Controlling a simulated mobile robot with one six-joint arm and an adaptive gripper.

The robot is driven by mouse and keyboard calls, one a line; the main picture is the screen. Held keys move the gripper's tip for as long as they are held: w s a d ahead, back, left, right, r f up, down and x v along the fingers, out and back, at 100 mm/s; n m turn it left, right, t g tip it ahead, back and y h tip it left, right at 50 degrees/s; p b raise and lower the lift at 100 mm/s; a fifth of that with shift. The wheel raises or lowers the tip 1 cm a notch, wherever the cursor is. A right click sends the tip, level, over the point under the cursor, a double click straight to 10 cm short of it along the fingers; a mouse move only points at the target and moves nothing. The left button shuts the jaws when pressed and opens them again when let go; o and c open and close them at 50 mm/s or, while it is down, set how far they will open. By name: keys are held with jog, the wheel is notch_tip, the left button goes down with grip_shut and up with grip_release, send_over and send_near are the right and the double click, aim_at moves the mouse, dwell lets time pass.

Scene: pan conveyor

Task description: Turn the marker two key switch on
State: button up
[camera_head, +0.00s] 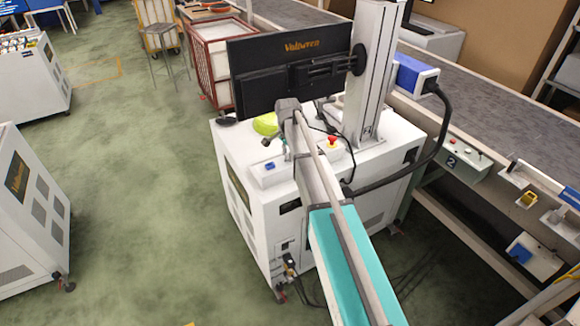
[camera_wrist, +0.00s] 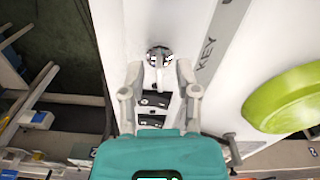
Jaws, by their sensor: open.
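In the wrist view a round metallic key switch (camera_wrist: 158,57) sits on a white surface, beside printed letters reading KEY. My gripper (camera_wrist: 158,70) is open, its two fingers apart on the left and right of the switch in this picture. In the head view my arm reaches over a white marker cabinet (camera_head: 235,185) with a black monitor (camera_head: 290,75); the key switch cannot be made out there.
A yellow-green round object (camera_head: 265,124) lies on the cabinet top, close right of my gripper in the wrist view (camera_wrist: 285,98). A red emergency button (camera_head: 332,141) and a column (camera_head: 375,75) stand nearby. A conveyor (camera_head: 480,100) runs right, with a control box numbered 2 (camera_head: 468,158). Open floor lies left.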

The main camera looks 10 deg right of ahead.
jog(key=shift+n, duration=0.5)
jog(key=n, duration=1)
jog(key=shift+n, duration=0.4)
jog(key=n, duration=0.4)
notch_tip(320, 180, up, 14)
jog(key=p, duration=1.4)
jog(key=s+f+m+b, duration=0.1)
jog(key=s+f+b, duration=0.2)
jog(key=s, duration=0.6)
jog(key=s+f+m+b, duration=0.1)
jog(key=s+f+b, duration=0.2)
jog(key=s, duration=0.7)
jog(key=s+f+m+b, duration=0.1)
jog(key=s+f+b, duration=0.3)
jog(key=s, duration=0.6)
jog(key=shift+a, duration=0.1)
